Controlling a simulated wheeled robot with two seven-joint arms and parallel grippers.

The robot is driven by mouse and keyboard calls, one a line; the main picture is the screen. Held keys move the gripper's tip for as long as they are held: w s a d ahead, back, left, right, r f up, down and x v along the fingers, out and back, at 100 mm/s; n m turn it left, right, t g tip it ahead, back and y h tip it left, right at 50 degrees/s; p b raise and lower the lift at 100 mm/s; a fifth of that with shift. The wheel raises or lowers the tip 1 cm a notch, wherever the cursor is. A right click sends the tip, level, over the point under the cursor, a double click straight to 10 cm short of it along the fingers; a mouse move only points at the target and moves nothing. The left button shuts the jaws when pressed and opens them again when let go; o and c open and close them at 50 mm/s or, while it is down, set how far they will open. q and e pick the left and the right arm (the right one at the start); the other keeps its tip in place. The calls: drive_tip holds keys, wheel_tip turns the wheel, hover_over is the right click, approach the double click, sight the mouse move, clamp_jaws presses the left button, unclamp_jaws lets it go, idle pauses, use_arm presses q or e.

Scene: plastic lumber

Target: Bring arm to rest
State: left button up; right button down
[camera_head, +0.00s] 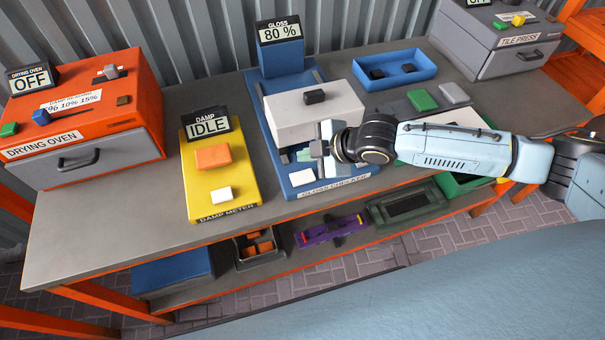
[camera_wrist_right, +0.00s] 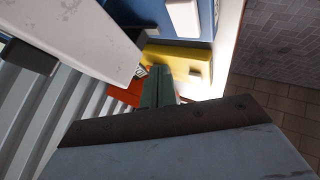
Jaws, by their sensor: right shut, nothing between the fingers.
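My right arm comes in from the right in the head view. My right gripper (camera_head: 303,155) is shut and empty, in front of the gloss checker's white hood and above its blue base (camera_head: 350,182). In the right wrist view the dark green fingers (camera_wrist_right: 158,86) lie close together, with the white hood (camera_wrist_right: 85,45) to their upper left and the yellow damp meter (camera_wrist_right: 178,62) beyond them. I cannot tell whether the gripper touches the checker. My left gripper is out of view.
The gloss checker display (camera_head: 279,31) reads 80 %. The yellow damp meter (camera_head: 205,194) reads IDLE. The orange drying oven (camera_head: 84,107) reads OFF. A blue tray (camera_head: 428,66) and the grey tile press (camera_head: 485,55) stand right. Bare bench (camera_head: 110,215) lies front left.

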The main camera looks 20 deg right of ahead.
idle(0.3)
drive_tip(key=s+a+r+m, duration=0.1)
drive_tip(key=s+a+m, duration=0.4)
drive_tip(key=s+a, duration=0.4)
drive_tip(key=s+d+f+m+g+h, duration=0.3)
drive_tip(key=s+d+m+h, duration=0.3)
drive_tip(key=s+d+m, duration=0.75)
drive_tip(key=s+d+f+n+g+b, duration=0.1)
drive_tip(key=s+d+f+b, duration=0.1)
drive_tip(key=f, duration=1.2)
drive_tip(key=s+d+f+n+b, duration=0.1)
drive_tip(key=f+n+b, duration=0.1)
drive_tip(key=f, duration=1.2)
drive_tip(key=s+d+f+g+b, duration=0.1)
drive_tip(key=s+d+f+b, duration=0.2)
drive_tip(key=s+f, duration=1.3)
wheel_tip(320, 180, down, 3)
drive_tip(key=shift+s+r+g, duration=0.1)
drive_tip(key=shift+s+g, duration=0.2)
drive_tip(key=shift+s, duration=0.05)
